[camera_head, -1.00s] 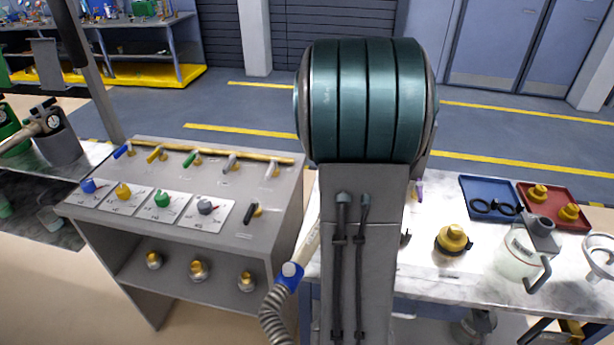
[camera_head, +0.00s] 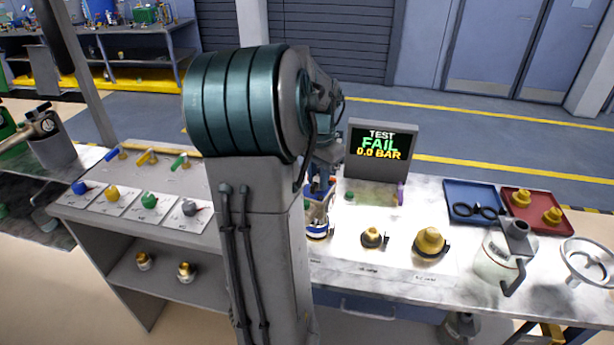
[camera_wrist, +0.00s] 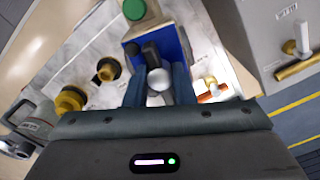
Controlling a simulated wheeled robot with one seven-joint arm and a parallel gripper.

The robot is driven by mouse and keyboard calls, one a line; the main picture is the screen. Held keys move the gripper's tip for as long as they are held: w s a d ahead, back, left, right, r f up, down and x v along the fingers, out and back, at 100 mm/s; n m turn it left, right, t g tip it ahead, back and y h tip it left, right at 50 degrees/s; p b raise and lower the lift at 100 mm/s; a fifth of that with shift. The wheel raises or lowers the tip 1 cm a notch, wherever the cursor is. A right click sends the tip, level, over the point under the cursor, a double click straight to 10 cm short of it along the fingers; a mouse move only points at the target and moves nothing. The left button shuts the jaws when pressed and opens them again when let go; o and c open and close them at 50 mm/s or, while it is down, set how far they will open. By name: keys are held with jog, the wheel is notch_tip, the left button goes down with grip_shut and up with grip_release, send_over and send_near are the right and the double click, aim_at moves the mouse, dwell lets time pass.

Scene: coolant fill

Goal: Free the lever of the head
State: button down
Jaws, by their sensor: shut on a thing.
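My gripper (camera_wrist: 159,84) reaches down over the bench in the wrist view, its two blue-grey fingers on either side of a silver round knob. They are shut on the lever (camera_wrist: 152,54), whose dark arm runs up from the knob. Behind it is the blue body of the head (camera_wrist: 170,44), with a green round cap (camera_wrist: 137,9) beyond. In the head camera view, the head (camera_head: 317,206) is partly hidden by my arm, above a blue-and-white round part (camera_head: 318,231). Whether the lever sits tight against the body cannot be made out.
A screen (camera_head: 381,153) behind reads TEST FAIL 0.0 BAR. A small adapter (camera_head: 372,238) and a yellow one (camera_head: 431,241) stand to the right, with a blue tray (camera_head: 456,207), a red tray (camera_head: 565,227) and a jug (camera_head: 497,257) beyond. A valve console (camera_head: 90,222) stands left.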

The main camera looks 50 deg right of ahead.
aim_at(318, 178)
jog(key=shift+r, duration=0.1)
dwell(0.3)
jog(key=c, duration=1.2)
grip_release()
notch_tip(318, 178, up, 14)
jog(key=shift+b, duration=0.45)
